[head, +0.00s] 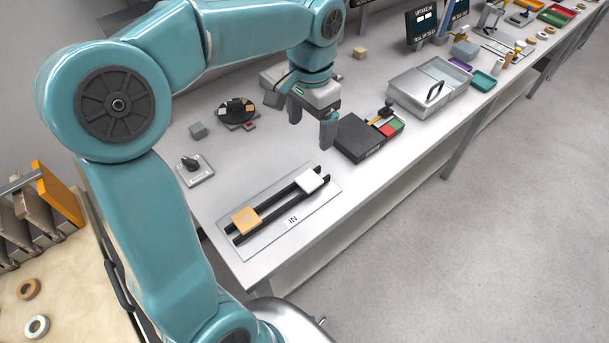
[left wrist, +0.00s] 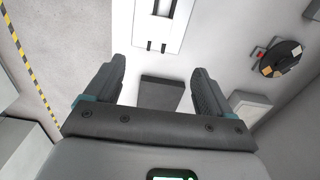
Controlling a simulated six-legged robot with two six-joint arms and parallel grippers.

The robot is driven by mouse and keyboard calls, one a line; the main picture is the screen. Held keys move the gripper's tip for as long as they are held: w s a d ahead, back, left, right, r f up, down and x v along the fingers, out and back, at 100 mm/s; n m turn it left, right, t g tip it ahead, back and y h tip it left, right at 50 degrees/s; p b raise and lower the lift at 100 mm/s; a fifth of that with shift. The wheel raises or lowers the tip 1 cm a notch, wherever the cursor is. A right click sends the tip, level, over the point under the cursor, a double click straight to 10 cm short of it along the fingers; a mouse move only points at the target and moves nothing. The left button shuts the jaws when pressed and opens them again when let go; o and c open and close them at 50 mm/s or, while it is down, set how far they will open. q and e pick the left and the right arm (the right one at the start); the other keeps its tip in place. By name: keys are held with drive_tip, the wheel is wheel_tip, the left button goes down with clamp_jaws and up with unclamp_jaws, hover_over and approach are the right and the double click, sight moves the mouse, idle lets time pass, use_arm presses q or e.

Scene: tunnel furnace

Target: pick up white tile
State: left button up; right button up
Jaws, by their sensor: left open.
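The white tile (head: 309,181) lies across two dark rails near the right end of a grey plate (head: 262,239) marked IN. An orange-tan tile (head: 245,220) lies across the same rails near the other end. My left gripper (head: 311,120) is open and empty, pointing down above the table, behind the white tile in the head view. My right gripper is not in view.
A dark box (head: 358,140) stands close beside my left gripper, with red and green pads at its right. A round dark turntable (head: 236,111), a small grey block (head: 198,131) and a switch plate (head: 195,171) lie to the left. A metal box (head: 415,92) stands farther right.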

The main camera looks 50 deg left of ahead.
use_arm(q)
hover_over(309, 180)
drive_tip(key=f, duration=1)
drive_tip(key=shift+w+f, duration=0.1)
drive_tip(key=shift+w, duration=0.1)
drive_tip(key=f, duration=0.4)
drive_tip(key=shift+s, duration=0.25)
drive_tip(key=shift+w+f, duration=0.1)
drive_tip(key=shift+f, duration=0.3)
drive_tip(key=c, duration=1.1)
drive_tip(key=shift+r, duration=0.1)
drive_tip(key=shift+c, duration=0.2)
